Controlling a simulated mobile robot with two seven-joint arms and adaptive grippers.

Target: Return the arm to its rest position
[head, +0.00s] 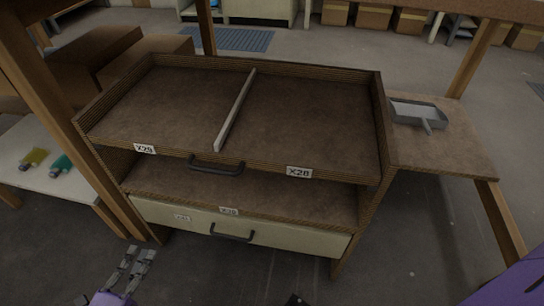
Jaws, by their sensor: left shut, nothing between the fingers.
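My left gripper (138,260) shows at the bottom left, above the floor in front of the cabinet. Its grey fingers point up in the picture, and it is shut with nothing between them. It is apart from the wooden cabinet (290,203).
The cabinet's top tray (310,115) is empty, with a pale divider (236,110). Its lower drawer (285,236) is closed. Yellow (34,158) and teal (61,164) bottles lie on the left table (25,180).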

